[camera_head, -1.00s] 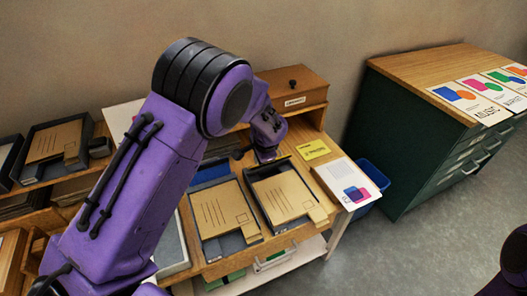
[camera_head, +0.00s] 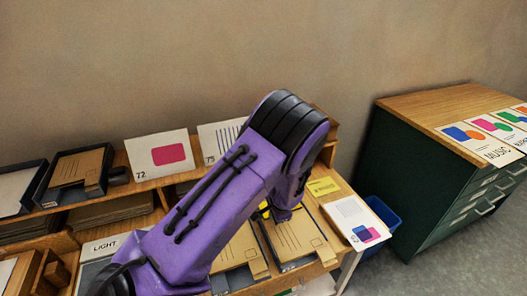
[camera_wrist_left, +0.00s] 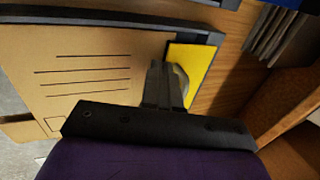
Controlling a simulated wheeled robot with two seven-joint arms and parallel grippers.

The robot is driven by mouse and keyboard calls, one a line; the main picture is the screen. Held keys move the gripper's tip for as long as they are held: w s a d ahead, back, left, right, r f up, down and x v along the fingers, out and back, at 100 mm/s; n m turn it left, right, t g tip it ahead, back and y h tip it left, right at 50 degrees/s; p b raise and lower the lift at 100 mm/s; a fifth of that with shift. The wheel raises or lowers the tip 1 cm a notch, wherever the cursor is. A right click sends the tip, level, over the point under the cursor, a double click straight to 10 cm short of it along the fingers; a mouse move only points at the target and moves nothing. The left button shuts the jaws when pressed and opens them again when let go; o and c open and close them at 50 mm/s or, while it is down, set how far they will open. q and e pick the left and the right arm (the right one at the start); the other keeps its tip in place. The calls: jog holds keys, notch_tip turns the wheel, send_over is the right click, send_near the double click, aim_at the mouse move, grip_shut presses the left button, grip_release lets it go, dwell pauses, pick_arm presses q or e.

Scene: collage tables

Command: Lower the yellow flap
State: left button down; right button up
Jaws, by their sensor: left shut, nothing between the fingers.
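The yellow flap (camera_wrist_left: 203,68) shows in the left wrist view as a flat yellow panel between a tan envelope (camera_wrist_left: 75,65) and the dark tray rim. A small yellow bit of it (camera_head: 264,208) also shows in the head view, mostly hidden by my arm. My left gripper (camera_wrist_left: 163,72) is shut and empty, its fingertips in front of the flap's near edge. I cannot tell whether they touch it or how far the flap is tilted. In the head view the left gripper (camera_head: 282,214) is over the back of the right tray. My right gripper is out of view.
Another tray with a tan envelope (camera_head: 232,250) lies to the left. A yellow card (camera_head: 323,187) and a white print (camera_head: 352,217) lie on the right. Cards stand on the back shelf (camera_head: 160,155). A blue bin (camera_head: 384,213) and green cabinet (camera_head: 425,170) stand further right.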

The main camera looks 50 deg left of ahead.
pick_arm(q)
jog(key=shift+f, duration=0.2)
jog(key=shift+d, duration=0.1)
dwell(0.4)
jog(key=shift+s+d+r+p, duration=0.15)
jog(key=shift+d+r+p, duration=0.05)
jog(key=shift+p, duration=0.1)
jog(key=s+d+r+p, duration=0.1)
jog(key=d, duration=0.1)
jog(key=s+d+p, duration=0.1)
jog(key=d+p, duration=0.1)
jog(key=d, duration=0.1)
jog(key=s+d+r+p, duration=0.1)
jog(key=d+p, duration=0.1)
jog(key=d, duration=0.1)
jog(key=shift+s+d+r, duration=0.25)
jog(key=shift+s+r, duration=0.05)
jog(key=shift+r, duration=0.05)
jog(key=shift+d, duration=0.1)
jog(key=shift+f, duration=0.2)
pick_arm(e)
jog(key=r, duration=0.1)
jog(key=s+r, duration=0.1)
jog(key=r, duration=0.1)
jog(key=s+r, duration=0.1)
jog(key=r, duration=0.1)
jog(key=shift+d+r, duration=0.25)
